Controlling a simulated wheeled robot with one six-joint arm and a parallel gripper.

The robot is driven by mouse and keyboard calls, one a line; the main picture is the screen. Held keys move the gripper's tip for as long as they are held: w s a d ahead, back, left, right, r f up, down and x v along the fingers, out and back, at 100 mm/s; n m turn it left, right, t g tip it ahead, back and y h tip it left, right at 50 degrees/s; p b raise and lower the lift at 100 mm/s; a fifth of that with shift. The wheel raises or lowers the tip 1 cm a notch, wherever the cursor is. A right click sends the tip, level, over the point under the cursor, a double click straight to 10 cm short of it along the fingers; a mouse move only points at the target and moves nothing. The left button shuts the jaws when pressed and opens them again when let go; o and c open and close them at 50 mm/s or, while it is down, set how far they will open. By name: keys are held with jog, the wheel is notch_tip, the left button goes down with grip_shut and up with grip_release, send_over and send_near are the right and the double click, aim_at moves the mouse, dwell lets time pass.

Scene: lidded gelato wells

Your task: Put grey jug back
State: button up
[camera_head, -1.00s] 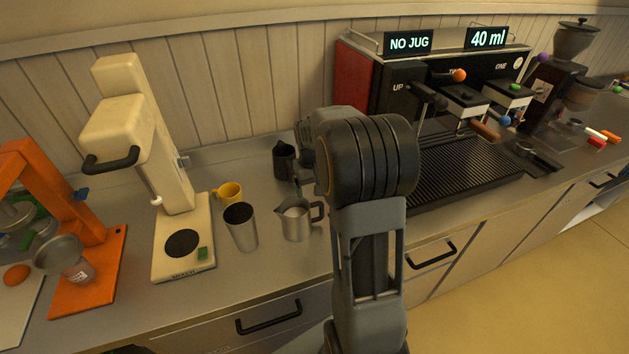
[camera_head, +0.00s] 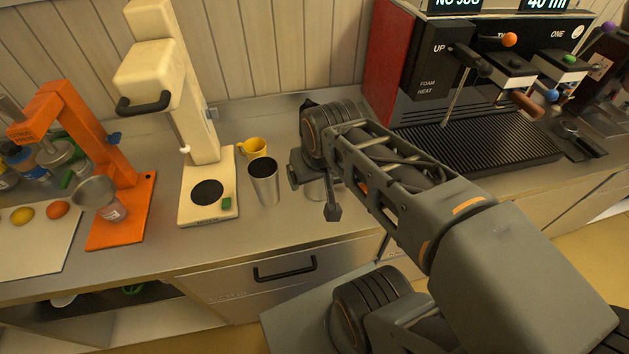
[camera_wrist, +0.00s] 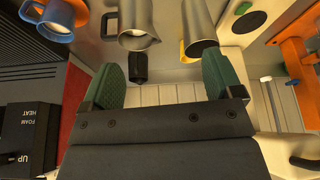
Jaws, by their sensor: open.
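A steel-grey jug (camera_wrist: 138,18) with pale liquid in it stands on the counter, between the open fingers as seen from above and beyond their tips in the wrist view. In the head view my gripper hides most of it, and a bit of its grey side (camera_head: 316,190) shows. My gripper (camera_head: 314,192) is open, above the counter. Its two green-padded fingers show in the wrist view (camera_wrist: 162,65), with nothing between them touching. I cannot tell the exact height gap.
A steel tumbler (camera_head: 264,182) stands close left of my gripper, with a yellow cup (camera_head: 253,147) behind it. A cream mixer (camera_head: 205,190) and an orange press (camera_head: 120,215) are further left. The coffee machine (camera_head: 425,75) stands right. A blue cup (camera_wrist: 57,18) shows in the wrist view.

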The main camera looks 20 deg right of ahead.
jog(key=shift+s+a+f+t, duration=0.15)
jog(key=shift+s+a, duration=0.1)
jog(key=shift+s, duration=0.25)
jog(key=shift+s+a+f+t, duration=0.1)
jog(key=shift+s+a+t, duration=0.1)
jog(key=shift+s, duration=0.3)
dwell(1.0)
